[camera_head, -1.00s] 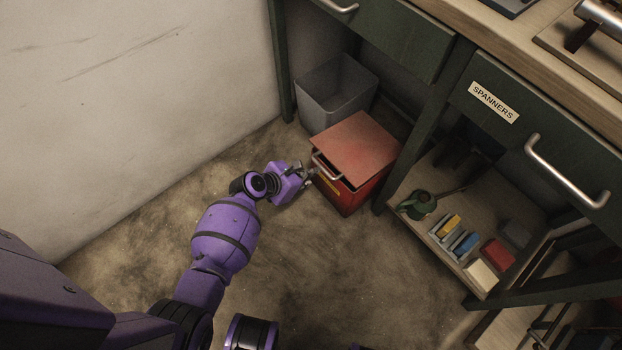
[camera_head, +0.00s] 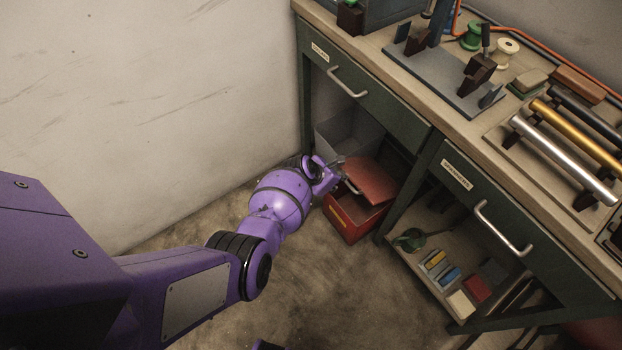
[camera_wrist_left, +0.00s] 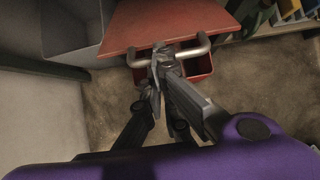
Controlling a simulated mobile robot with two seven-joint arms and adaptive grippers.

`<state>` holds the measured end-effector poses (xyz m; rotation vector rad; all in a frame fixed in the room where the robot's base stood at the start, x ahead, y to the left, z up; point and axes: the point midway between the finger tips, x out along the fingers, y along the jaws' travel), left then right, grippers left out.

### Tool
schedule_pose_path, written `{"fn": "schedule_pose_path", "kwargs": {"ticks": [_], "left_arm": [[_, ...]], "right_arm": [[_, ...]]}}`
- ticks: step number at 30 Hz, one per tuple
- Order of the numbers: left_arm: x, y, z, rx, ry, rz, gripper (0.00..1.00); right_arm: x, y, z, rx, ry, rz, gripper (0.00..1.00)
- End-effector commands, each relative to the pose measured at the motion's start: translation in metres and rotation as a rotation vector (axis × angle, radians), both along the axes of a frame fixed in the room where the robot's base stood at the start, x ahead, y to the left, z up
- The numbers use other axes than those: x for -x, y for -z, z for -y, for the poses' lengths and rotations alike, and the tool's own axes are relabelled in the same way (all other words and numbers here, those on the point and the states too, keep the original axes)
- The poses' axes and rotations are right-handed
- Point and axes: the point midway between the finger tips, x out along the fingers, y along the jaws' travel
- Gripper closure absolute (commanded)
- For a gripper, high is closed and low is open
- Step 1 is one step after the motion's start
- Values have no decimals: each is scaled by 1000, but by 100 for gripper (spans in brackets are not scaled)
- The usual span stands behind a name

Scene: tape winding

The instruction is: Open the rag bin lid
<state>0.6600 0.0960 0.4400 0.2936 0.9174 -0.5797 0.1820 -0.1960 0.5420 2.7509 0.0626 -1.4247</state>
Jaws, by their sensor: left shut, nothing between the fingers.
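The rag bin is a red box (camera_head: 348,222) on the floor under the bench. Its flat red lid (camera_head: 374,180) is ajar, raised at the front, with a dark gap below it. The lid fills the top middle of the left wrist view (camera_wrist_left: 165,22). A metal bar handle (camera_wrist_left: 194,49) is on the lid's front edge. My left gripper (camera_head: 340,161) is shut at the lid's handle side. In the wrist view its fingertips (camera_wrist_left: 161,56) overlap the handle; I cannot tell whether they touch it. My right gripper is out of view.
A grey open bin (camera_head: 345,135) stands behind the red bin, near the wall. The green bench leg and drawers (camera_head: 375,105) are close above and to the right. A low shelf (camera_head: 440,270) holds small coloured blocks. The floor (camera_head: 320,280) in front is clear.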

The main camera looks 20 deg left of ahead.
Motion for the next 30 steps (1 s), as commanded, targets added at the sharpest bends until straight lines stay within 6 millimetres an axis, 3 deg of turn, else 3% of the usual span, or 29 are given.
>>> {"fn": "schedule_pose_path", "kwargs": {"ticks": [1, 6, 12, 30], "left_arm": [[-15, -23, 8, 3, 2, 13, 100], [-34, -48, 23, 2, 3, 11, 100], [-34, -46, 24, 2, 1, 6, 100], [-35, -46, 24, 1, 1, 8, 100]], "right_arm": [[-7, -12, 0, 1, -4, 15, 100], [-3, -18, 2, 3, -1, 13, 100], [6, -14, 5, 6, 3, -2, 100], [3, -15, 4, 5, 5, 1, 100]]}}
